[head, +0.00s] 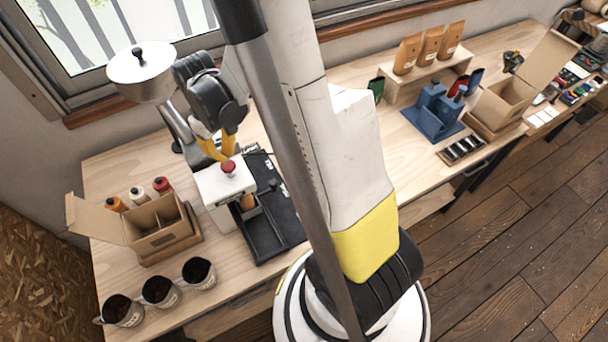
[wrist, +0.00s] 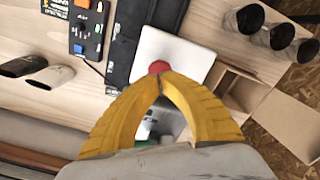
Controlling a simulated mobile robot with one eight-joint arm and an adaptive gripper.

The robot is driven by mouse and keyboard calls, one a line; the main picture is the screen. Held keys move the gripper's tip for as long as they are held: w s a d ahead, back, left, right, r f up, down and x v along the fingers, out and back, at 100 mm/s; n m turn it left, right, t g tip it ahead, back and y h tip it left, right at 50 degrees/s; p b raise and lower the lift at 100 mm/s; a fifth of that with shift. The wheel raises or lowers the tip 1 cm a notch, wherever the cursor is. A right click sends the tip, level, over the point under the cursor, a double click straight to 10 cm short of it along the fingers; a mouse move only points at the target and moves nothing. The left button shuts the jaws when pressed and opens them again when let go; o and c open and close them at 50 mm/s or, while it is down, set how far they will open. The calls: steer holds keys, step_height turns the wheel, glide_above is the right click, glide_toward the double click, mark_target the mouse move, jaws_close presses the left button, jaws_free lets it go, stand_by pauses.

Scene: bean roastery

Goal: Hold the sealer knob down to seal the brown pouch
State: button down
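The sealer is a white box (head: 217,193) on the bench, with a red knob (head: 228,167) on top. A brown pouch (head: 247,201) shows partly at the sealer's side, beside the black tray; I cannot make it out in the wrist view. My gripper (head: 222,156) has yellow fingers pointing down just behind and above the knob. In the wrist view the fingertips (wrist: 160,77) meet, with nothing seen between them. The red knob (wrist: 158,67) shows just beyond the tips, over the white sealer top (wrist: 185,60). I cannot tell whether they touch.
A black tray (head: 275,230) lies right of the sealer. A divided cardboard box (head: 160,232) stands left, with several bottles behind it. Dark-filled cups (head: 160,290) line the front left edge. A blue stand (head: 432,112) and pouches on a wooden riser (head: 440,73) stand farther right.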

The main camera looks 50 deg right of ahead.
mark_target(228, 165)
steer(key=shift+f, duration=0.2)
steer(key=shift+f+b, duration=2.5)
steer(key=shift+r, duration=0.1)
stand_by(0.9)
steer(key=shift+r+p, duration=1.9)
steer(key=shift+r, duration=1.1)
steer(key=shift+f, duration=0.1)
